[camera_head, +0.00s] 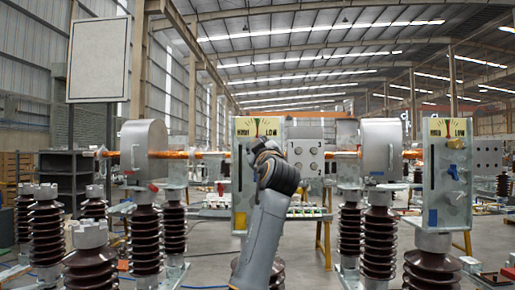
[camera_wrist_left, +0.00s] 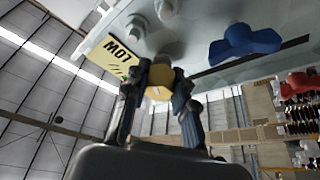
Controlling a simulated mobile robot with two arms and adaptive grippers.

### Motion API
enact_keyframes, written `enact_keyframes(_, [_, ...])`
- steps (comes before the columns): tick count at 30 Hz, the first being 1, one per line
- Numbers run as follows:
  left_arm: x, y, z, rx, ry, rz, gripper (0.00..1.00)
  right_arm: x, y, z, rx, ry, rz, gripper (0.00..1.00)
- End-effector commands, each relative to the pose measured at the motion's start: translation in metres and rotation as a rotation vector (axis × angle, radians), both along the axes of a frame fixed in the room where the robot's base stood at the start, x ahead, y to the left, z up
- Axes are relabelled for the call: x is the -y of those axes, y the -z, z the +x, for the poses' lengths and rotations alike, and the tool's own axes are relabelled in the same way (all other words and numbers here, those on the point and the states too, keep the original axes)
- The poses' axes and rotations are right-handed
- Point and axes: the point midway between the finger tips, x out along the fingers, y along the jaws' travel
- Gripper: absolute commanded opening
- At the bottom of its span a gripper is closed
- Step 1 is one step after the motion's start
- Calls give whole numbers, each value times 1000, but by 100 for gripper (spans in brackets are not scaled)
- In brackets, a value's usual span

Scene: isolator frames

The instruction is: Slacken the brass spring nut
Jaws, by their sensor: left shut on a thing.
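The brass spring nut (camera_wrist_left: 159,82) shows in the left wrist view as a yellow, faceted nut on a pale metal panel (camera_wrist_left: 205,20). My left gripper (camera_wrist_left: 161,78) is shut on it, one finger on each side. A yellow label (camera_wrist_left: 112,58) reading LOW lies just beside the nut. In the head view one arm of mine reaches up in front of a panel (camera_head: 241,185) with a yellow HIGH/LOW label (camera_head: 258,127). My right gripper is not in view.
A blue wing knob (camera_wrist_left: 246,42) sits on the same panel, right of my gripper. Ribbed brown insulators (camera_head: 145,240) and metal drums (camera_head: 380,150) stand on both sides.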

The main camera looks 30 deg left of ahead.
Motion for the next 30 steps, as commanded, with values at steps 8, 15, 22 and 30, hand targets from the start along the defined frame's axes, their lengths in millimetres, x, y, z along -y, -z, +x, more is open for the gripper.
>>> enact_keyframes(8, [0,0,0,4,-1,-4,0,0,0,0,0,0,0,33])
enact_keyframes(15, [0,-1,0,3,-1,-3,49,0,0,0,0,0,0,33])
enact_keyframes(22, [0,-1,0,3,0,-3,49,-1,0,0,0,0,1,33])
enact_keyframes(30, [13,5,-11,5,3,-2,49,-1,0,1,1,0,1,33])
